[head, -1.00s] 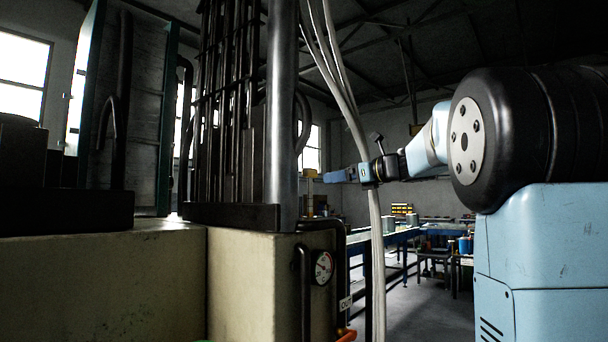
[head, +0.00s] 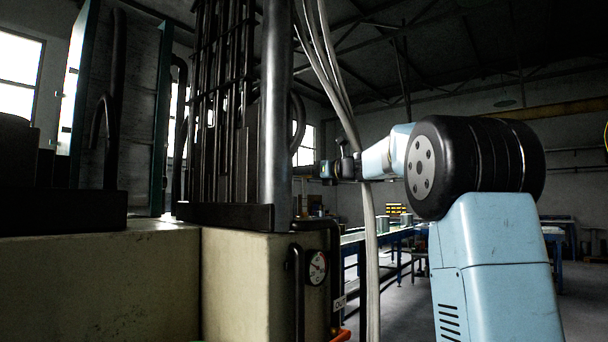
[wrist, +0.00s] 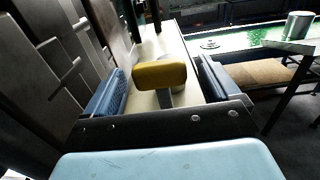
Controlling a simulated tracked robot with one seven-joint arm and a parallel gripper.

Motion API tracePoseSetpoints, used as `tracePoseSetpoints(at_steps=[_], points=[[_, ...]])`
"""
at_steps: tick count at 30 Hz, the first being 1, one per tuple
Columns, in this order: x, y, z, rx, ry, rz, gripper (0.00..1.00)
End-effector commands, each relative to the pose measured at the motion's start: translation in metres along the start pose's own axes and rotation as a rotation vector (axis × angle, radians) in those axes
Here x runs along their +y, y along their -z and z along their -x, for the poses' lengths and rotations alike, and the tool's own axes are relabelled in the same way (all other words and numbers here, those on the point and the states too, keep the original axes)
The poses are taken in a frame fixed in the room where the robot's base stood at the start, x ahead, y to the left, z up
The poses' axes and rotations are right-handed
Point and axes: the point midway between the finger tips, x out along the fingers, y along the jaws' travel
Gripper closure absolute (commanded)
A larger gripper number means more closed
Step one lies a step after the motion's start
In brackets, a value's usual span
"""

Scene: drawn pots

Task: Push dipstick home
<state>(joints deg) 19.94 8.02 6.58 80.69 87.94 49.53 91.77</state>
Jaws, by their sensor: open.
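The dipstick (wrist: 160,75) shows in the wrist view as a mustard-yellow T-shaped handle on a short grey stem, above a pale surface. How far its stem is in cannot be seen. My gripper (wrist: 162,68) is open, with one blue-padded finger left of the yellow handle and one right of it. Visible gaps separate both pads from the handle.
A cream tank (head: 255,285) with a dial gauge (head: 317,267) and dark pipes stands in front. Pale cables (head: 369,250) hang between it and my arm. Dark finned panels (wrist: 60,60) rise close left in the wrist view. A green-topped bench (wrist: 245,40) with a metal can (wrist: 298,25) is at right.

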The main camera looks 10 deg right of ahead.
Motion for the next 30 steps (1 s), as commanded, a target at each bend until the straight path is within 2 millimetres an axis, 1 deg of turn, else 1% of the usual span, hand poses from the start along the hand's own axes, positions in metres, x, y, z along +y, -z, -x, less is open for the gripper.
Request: tracePoseSetpoints(at_steps=[1, 3, 6, 16, 17, 30], points=[[0.001, 0.000, -0.006, 0.000, -0.002, -0.001, 0.11], [0.000, 0.000, -0.013, 0.000, -0.002, -0.001, 0.11], [0.000, 0.000, -0.018, 0.000, -0.001, -0.001, 0.11], [0.000, 0.000, -0.020, 0.000, 0.000, 0.000, 0.11], [0.000, 0.000, -0.020, 0.000, 0.000, 0.000, 0.13], [-0.001, 0.000, -0.019, 0.000, 0.001, 0.000, 0.55]])
